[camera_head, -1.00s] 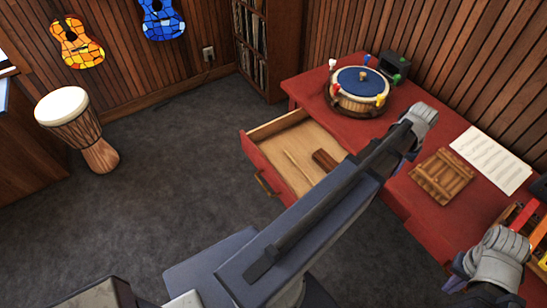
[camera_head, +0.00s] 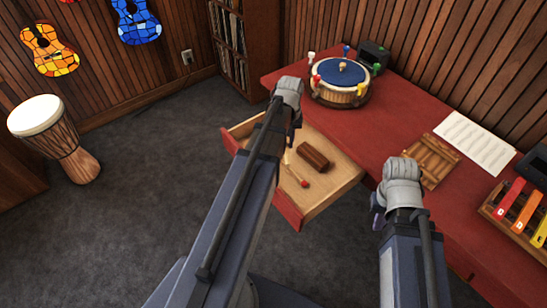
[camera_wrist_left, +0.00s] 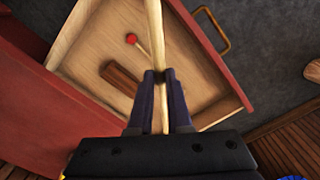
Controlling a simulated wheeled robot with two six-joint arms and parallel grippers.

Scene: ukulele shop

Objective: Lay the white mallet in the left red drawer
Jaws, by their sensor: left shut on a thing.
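The left red drawer (camera_head: 290,208) stands open at the desk's left end, its pale wooden inside showing. My left gripper (camera_head: 288,88) is above the drawer's far part. In the left wrist view, my left gripper (camera_wrist_left: 160,76) is shut on a pale wooden stick (camera_wrist_left: 154,30), which looks like the mallet's handle. The stick's ends are hidden or out of view, so its head colour cannot be told. The drawer (camera_wrist_left: 208,62) lies below it.
In the drawer lie a red-headed mallet (camera_head: 304,183) and a brown block (camera_head: 313,155). On the red desk (camera_head: 385,130) are a round drum (camera_head: 341,84) with coloured knobs, a wooden slatted piece (camera_head: 432,160), sheet music (camera_head: 475,142) and a xylophone (camera_head: 520,210).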

